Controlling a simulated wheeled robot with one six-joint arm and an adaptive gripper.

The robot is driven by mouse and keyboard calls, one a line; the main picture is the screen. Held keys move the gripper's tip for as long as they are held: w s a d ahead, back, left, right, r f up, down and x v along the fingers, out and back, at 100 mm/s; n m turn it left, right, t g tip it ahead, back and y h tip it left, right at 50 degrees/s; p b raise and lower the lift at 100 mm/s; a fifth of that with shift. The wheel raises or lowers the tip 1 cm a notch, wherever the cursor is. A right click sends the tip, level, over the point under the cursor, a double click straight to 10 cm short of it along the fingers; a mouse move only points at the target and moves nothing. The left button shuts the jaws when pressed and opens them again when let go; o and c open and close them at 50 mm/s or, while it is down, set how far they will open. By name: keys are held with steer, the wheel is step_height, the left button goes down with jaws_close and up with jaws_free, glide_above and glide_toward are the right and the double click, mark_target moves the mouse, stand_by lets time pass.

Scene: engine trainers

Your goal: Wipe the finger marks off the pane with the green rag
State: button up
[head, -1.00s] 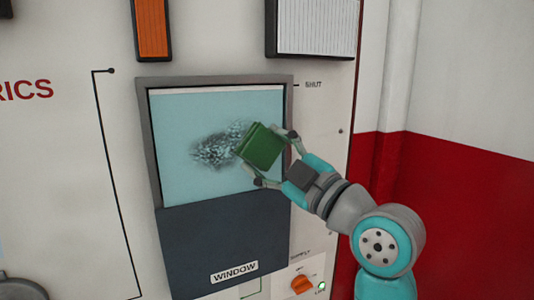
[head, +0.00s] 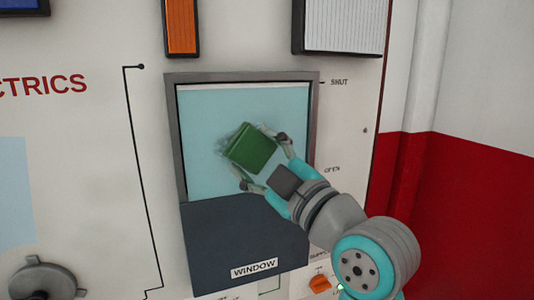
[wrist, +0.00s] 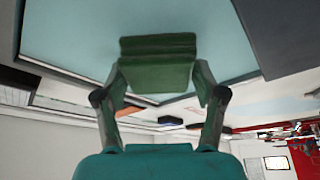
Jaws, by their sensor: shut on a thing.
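The green rag (head: 251,147) is a folded block held between the fingers of my gripper (head: 263,162). It lies against or very close to the light blue pane (head: 210,175), near the pane's middle. Grey finger marks (head: 224,147) show only as a small smudge at the rag's left edge; any under the rag are hidden. In the wrist view the rag (wrist: 157,68) sits between both fingertips, with the pane (wrist: 80,35) behind it.
A grey frame surrounds the pane, with a dark panel (head: 240,235) labelled WINDOW below. An orange knob (head: 320,284) is at lower right, an orange block (head: 182,27) above, and a white ribbed box (head: 340,25) at upper right. A round grey knob (head: 43,283) is at lower left.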

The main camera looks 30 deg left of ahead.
mark_target(210, 137)
steer(key=shift+s+a, duration=1.9)
steer(key=shift+s, duration=0.15)
steer(key=shift+r, duration=0.95)
steer(key=shift+c, duration=0.4)
steer(key=shift+w+d, duration=1.45)
steer(key=shift+w+d, duration=1.3)
steer(key=shift+w, duration=0.25)
steer(key=shift+w+d, duration=1.25)
steer(key=shift+w, duration=0.3)
steer(key=shift+s+a, duration=2)
steer(key=shift+s, duration=0.3)
steer(key=shift+s+a, duration=1.95)
steer(key=shift+s, duration=0.3)
steer(key=shift+s+d, duration=0.1)
steer(key=shift+s+d, duration=1.85)
steer(key=shift+d, duration=0.3)
